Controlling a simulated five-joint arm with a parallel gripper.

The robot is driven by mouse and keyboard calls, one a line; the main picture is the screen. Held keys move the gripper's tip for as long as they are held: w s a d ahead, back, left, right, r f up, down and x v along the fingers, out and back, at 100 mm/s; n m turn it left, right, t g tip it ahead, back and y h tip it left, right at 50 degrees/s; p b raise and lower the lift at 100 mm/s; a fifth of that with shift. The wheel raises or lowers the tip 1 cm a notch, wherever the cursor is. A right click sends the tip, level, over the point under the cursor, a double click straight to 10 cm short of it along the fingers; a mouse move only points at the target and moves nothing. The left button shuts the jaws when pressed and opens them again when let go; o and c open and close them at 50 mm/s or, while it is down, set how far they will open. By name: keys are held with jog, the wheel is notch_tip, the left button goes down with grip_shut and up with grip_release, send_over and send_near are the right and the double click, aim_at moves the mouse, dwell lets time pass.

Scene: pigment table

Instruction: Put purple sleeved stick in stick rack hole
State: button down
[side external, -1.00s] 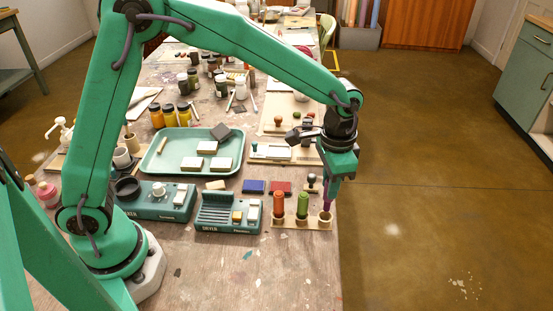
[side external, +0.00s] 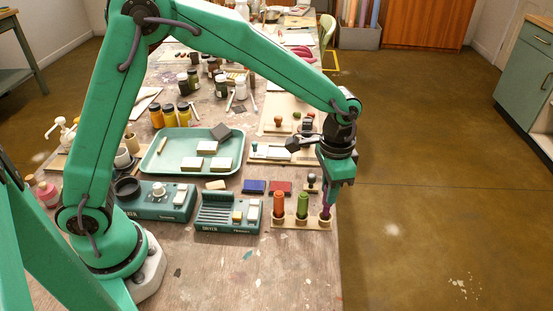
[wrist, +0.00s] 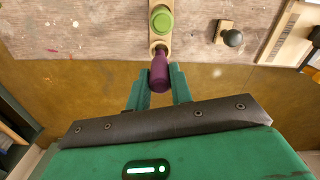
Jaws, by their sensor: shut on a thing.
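The purple sleeved stick (side external: 326,212) is between the fingers of my gripper (side external: 328,200), which is shut on it. In the side view its lower end is at the right-hand hole of the stick rack (side external: 288,223), and it looks close to upright. How deep it sits in the hole cannot be told. In the wrist view the purple stick (wrist: 159,72) lies between the two green fingertips (wrist: 159,78), with the rack (wrist: 157,36) just beyond it. An orange stick (side external: 279,204) and a green stick (side external: 303,205) stand in the other rack holes.
A dark-knobbed stamp (side external: 311,183) stands just behind the rack. The table edge is close to the rack's right end, with open floor beyond.

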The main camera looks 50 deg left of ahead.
jog(key=shift+f, duration=0.8)
dwell(0.7)
jog(key=c, duration=0.7)
grip_release()
jog(key=shift+r, duration=0.1)
jog(key=shift+r, duration=3.9)
jog(key=shift+r, duration=0.1)
